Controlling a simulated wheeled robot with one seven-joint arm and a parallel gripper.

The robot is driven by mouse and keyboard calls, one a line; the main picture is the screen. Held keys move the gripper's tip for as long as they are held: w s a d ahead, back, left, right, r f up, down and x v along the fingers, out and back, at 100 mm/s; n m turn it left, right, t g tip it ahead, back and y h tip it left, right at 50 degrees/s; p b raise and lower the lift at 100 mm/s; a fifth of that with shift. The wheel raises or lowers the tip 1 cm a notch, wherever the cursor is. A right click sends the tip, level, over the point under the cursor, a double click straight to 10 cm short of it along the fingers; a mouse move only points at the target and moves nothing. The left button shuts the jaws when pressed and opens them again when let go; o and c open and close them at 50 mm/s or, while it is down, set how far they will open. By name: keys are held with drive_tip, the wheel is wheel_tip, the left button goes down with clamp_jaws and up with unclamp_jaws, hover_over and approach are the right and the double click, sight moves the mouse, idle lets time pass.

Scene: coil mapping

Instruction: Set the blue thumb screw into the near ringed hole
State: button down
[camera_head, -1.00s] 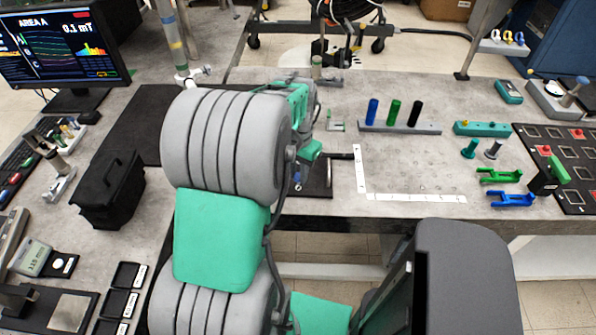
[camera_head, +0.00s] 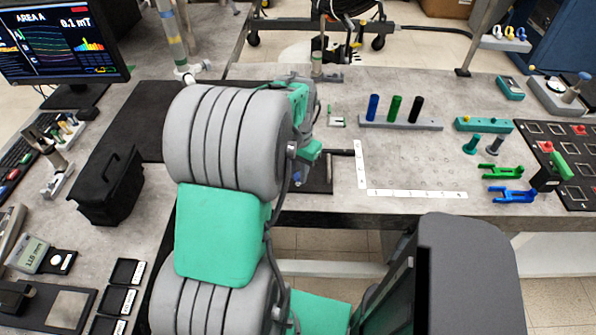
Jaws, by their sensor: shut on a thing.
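My arm fills the middle of the view and hides most of my gripper (camera_head: 298,172), which hangs at its far end over the table's front edge. Only a small part of the gripper shows beside the arm, and its fingertips are not clear. A tiny blue bit at its lower end fits the blue thumb screw, but the screw's shape and tilt cannot be made out. To the right of the gripper, the grey table top (camera_head: 385,160) has faint small rings or holes between white numbered strips (camera_head: 415,194). I cannot tell which is the near ringed hole.
A rack (camera_head: 435,127) with blue, green and black pegs stands behind the ringed area. Green (camera_head: 500,171) and blue (camera_head: 512,195) forked parts lie to its right. A black case (camera_head: 110,185) and a monitor (camera_head: 60,45) stand at left. The ringed area is clear.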

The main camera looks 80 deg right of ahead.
drive_tip(key=shift+f+b, duration=0.45)
drive_tip(key=shift+f, duration=0.4)
idle(0.3)
drive_tip(key=m, duration=0.5)
drive_tip(key=c, duration=1.1)
unclamp_jaws()
drive_tip(key=shift+c, duration=0.2)
